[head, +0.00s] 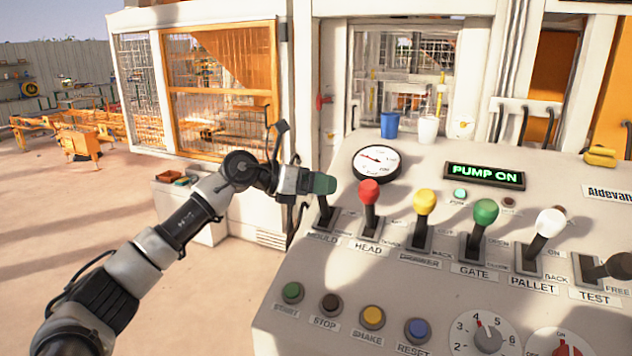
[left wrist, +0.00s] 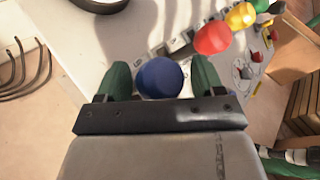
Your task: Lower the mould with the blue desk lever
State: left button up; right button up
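The blue knob (left wrist: 160,77) of the MOULD lever sits between the two green fingers of my left gripper (left wrist: 162,82) in the left wrist view. A narrow gap shows on each side of the knob, so the gripper is open around it. In the head view, the left gripper (head: 322,184) reaches the lever from the left and hides the knob. The dark MOULD lever shaft (head: 326,212) shows below the fingers, standing close to upright at the desk's left end. The mould itself cannot be made out.
Right of the MOULD lever stand levers with red (head: 369,191), yellow (head: 424,201), green (head: 485,211) and white (head: 550,222) knobs; the red one is close. A gauge (head: 376,162) sits behind. The display (head: 484,176) reads PUMP ON. Push buttons (head: 372,317) line the front.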

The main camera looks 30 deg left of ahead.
pick_arm(q)
jog(key=shift+a, duration=0.15)
jog(key=shift+s+a, duration=0.2)
jog(key=b+v, duration=0.4)
jog(key=v, duration=0.6)
jog(key=shift+r, duration=0.15)
jog(key=shift+s, duration=0.1)
